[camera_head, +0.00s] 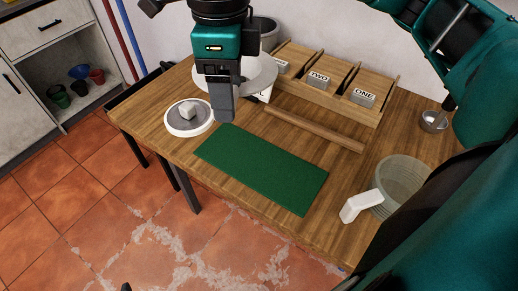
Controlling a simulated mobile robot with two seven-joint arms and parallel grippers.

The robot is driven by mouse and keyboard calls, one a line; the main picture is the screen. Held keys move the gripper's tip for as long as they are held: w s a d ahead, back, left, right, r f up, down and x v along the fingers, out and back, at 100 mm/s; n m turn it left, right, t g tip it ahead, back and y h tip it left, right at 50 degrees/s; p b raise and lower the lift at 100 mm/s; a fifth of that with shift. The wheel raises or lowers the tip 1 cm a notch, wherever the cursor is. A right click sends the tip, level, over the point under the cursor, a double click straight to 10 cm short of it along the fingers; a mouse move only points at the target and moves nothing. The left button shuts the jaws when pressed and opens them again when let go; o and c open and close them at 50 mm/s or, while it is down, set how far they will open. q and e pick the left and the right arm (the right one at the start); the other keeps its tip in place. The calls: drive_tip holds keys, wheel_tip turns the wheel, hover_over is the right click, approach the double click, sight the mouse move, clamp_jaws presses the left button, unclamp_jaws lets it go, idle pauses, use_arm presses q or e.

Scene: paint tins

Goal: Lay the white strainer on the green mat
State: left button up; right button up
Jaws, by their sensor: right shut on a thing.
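The green mat (262,167) lies flat on the wooden table, and its visible top is bare. My right gripper (222,112) points down above the table, just beyond the mat's far left end. It is shut on a wide, pale round thing that looks like the white strainer (262,74). The strainer shows on both sides of the gripper, and the gripper hides its middle. It appears to be above the table, clear of the mat. The exact grip point is hidden. My left gripper is not in view.
Labelled wooden bays (345,88) stand at the back. A translucent tub (402,180), a white handle-like piece (358,207) and a metal cup (433,121) are at right.

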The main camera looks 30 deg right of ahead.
drive_tip(key=m, duration=0.2)
drive_tip(key=s+r+m, duration=0.1)
drive_tip(key=m, duration=0.1)
drive_tip(key=r+m, duration=0.1)
drive_tip(key=shift+s+m, duration=0.25)
drive_tip(key=shift+m, duration=0.15)
wheel_tip(320, 180, down, 20)
drive_tip(key=shift+r, duration=0.1)
drive_tip(key=shift+b, duration=0.4)
drive_tip(key=o, duration=1.6)
wheel_tip(320, 180, up, 12)
drive_tip(key=shift+p, duration=0.4)
